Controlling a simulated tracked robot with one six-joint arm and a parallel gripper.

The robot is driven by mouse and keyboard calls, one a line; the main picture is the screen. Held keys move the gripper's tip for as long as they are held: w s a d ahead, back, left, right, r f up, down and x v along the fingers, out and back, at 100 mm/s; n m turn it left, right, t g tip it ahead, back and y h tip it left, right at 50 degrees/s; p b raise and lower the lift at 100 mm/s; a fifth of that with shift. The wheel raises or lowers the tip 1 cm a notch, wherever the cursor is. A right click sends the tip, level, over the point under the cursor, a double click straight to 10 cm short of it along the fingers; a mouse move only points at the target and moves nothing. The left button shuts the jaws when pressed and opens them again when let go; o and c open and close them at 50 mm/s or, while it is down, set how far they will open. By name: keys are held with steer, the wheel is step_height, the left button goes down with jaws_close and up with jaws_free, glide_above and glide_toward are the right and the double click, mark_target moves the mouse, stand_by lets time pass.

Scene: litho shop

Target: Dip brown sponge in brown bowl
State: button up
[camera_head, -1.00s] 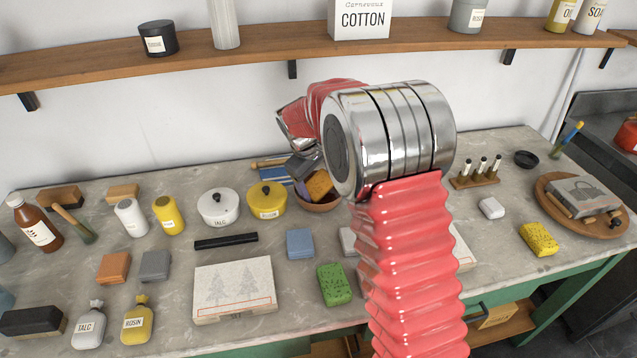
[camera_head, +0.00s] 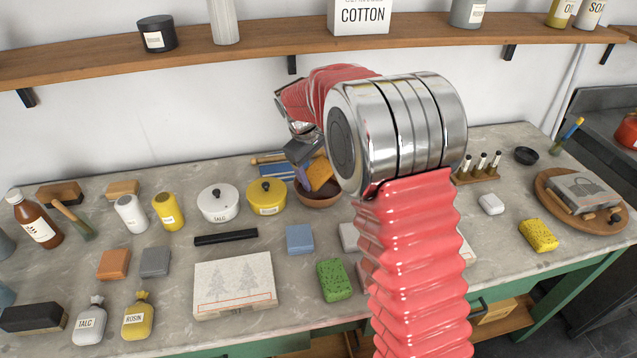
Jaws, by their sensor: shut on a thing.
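The brown sponge (camera_head: 320,173), orange-brown in this light, is held tilted in my gripper (camera_head: 306,168) at the back of the bench. My gripper is shut on it, with one dark finger showing at its left side. The brown bowl (camera_head: 318,200) stands on the bench right below, partly covered by the sponge, the gripper and my arm. The sponge is over the bowl. Whether its lower edge touches the bowl or what lies inside is hidden.
A yellow pot (camera_head: 266,198) stands close left of the bowl, with a white pot (camera_head: 219,204) beyond it. A blue sponge (camera_head: 299,239) and a green sponge (camera_head: 334,280) lie in front. A wooden shelf (camera_head: 250,66) runs above. My arm hides the bench right of the bowl.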

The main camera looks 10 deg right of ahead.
mark_target(322, 167)
steer(key=shift+r, duration=2.4)
steer(key=shift+r, duration=0.1)
stand_by(0.8)
steer(key=shift+r, duration=1.9)
steer(key=shift+s, duration=0.15)
